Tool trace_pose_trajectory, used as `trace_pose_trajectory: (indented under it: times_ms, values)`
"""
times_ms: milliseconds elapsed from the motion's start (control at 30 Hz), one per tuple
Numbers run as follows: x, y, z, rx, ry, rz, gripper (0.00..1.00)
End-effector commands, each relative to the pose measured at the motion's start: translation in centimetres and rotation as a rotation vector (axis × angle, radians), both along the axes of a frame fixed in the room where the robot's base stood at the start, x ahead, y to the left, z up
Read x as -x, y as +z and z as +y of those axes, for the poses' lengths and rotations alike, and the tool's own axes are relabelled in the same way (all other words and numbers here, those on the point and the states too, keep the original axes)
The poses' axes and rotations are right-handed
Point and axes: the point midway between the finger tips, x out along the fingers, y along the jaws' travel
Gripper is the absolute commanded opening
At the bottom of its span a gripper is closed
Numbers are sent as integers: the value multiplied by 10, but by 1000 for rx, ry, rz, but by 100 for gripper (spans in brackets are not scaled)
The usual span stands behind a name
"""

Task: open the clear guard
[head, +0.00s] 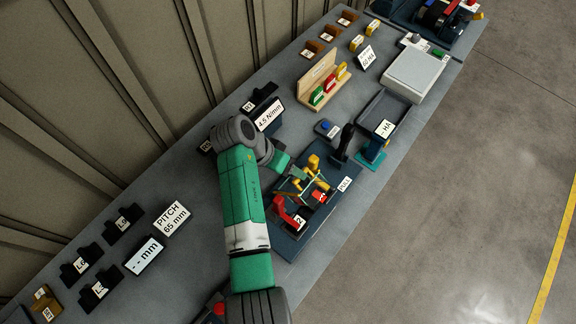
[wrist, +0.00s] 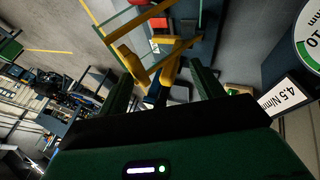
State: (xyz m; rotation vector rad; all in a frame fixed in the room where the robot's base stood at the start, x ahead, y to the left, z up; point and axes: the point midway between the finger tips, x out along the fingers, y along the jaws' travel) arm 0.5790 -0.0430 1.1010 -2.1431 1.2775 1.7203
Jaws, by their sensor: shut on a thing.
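The clear guard (head: 299,184) is a see-through cover with a yellow frame, on the dark press base (head: 290,243) at the middle of the bench. In the wrist view the yellow frame and clear panel of the guard (wrist: 128,22) stand tilted beyond my fingers. My gripper (head: 285,166) is at the guard's back left side. In the wrist view my gripper's dark green fingers (wrist: 163,82) are on either side of a yellow bar of the guard, and they are shut on it. The exact contact is partly hidden by the fingers.
Red parts labelled 2 (head: 293,217) and 3 (head: 320,195) sit on the press base. A black upright lever (head: 344,142) and a blue button box (head: 327,129) stand close behind. A 4.5 N/mm sign (head: 269,114) is behind my arm. The bench front edge is near.

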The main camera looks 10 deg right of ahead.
Motion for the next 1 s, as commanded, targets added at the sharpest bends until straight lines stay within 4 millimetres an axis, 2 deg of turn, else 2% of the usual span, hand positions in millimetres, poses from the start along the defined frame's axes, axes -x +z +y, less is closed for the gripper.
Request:
trace_pose_trajectory:
  times_ms: [33, 367, 433, 733, 833, 1000]
  values:
    - [0, -5, 2, -7, 7, 0, 48]
    - [0, -2, 4, -7, 9, -1, 44]
    - [-1, 6, 9, -6, 9, -2, 36]
    - [0, 56, 36, -1, 4, -1, 36]
    - [0, 64, 40, 1, 3, -1, 36]
    - [1, 67, 41, 1, 2, 0, 36]
